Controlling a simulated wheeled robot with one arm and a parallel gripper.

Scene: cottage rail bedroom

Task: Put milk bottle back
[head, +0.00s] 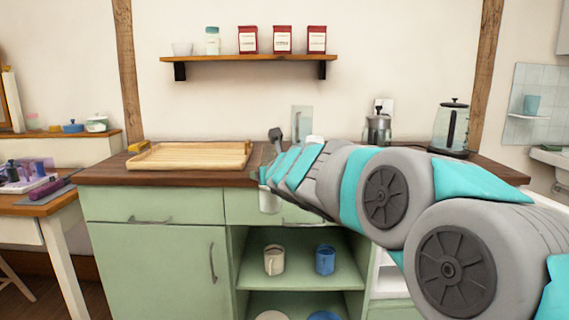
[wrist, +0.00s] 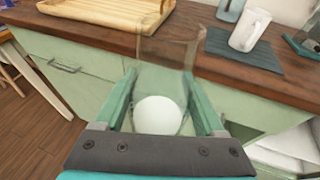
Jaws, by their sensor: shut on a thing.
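A clear glass bottle (wrist: 168,50) with white contents low in it is held between the two fingers of my gripper (wrist: 160,92). In the head view, its pale lower part (head: 269,201) shows below my gripper (head: 268,178), in front of the counter's drawer. The bottle is in the air, near the counter's front edge. My arm hides part of it and part of the counter behind. The wooden counter top (head: 110,175) lies just beyond it in the wrist view.
A wooden tray (head: 190,156) lies on the counter's left. A white jug (wrist: 250,30) stands on a dark mat (wrist: 232,50). Mugs (head: 274,260) sit in the open compartment below. A wall shelf (head: 245,58) holds tins and jars.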

